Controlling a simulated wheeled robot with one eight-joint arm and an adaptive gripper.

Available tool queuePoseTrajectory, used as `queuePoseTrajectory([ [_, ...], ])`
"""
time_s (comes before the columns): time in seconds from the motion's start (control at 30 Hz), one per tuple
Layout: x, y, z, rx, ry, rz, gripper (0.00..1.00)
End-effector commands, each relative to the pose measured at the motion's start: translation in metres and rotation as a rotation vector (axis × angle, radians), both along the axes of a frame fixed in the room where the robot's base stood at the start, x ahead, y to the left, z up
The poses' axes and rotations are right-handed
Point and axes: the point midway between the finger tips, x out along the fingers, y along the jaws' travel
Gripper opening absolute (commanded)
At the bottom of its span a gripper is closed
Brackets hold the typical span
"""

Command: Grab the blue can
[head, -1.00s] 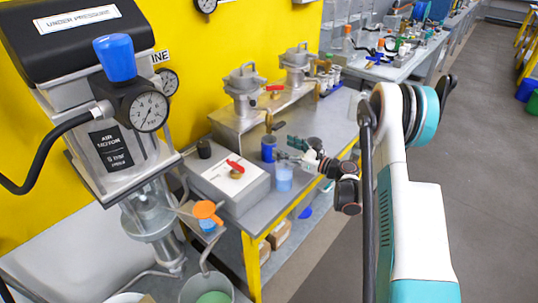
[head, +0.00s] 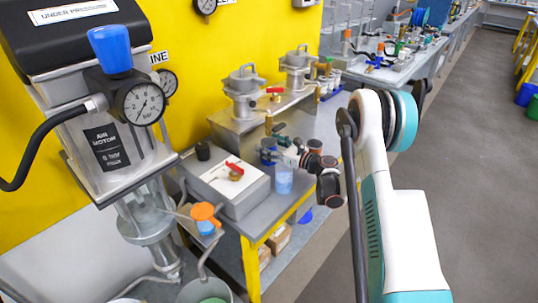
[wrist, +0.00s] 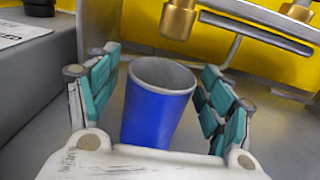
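The blue can (wrist: 155,105) stands upright on the metal bench in the wrist view, open at the top and light inside. My gripper (wrist: 158,90) is open around it, with one teal-padded finger on each side. A gap shows between the can and each finger. The lower part of the can is hidden by the gripper's palm. In the head view the blue can (head: 267,150) is partly covered by my gripper (head: 274,150), which reaches in from the right.
A grey box (head: 229,188) with a red-handled valve stands left of the can. A translucent blue cup (head: 283,180) stands in front. Brass fittings (wrist: 180,18) hang behind the can. A metal stand with pots (head: 243,90) is at the back.

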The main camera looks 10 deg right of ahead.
Motion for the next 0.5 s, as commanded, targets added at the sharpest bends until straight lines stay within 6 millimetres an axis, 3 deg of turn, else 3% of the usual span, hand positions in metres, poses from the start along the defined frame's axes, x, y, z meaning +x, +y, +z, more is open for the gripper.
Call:
queuePoseTrajectory([
  [0.03,-0.0001,0.0001,0.0001,0.0,0.0,0.0,0.65],
  [0.2,-0.0001,0.0,0.0,0.0,0.0,0.0,0.26],
  [0.3,-0.0002,-0.0001,0.0001,0.0,0.0,0.0,0.21],
  [0.5,-0.0002,-0.0001,0.0001,0.0,0.0,0.001,0.21],
])
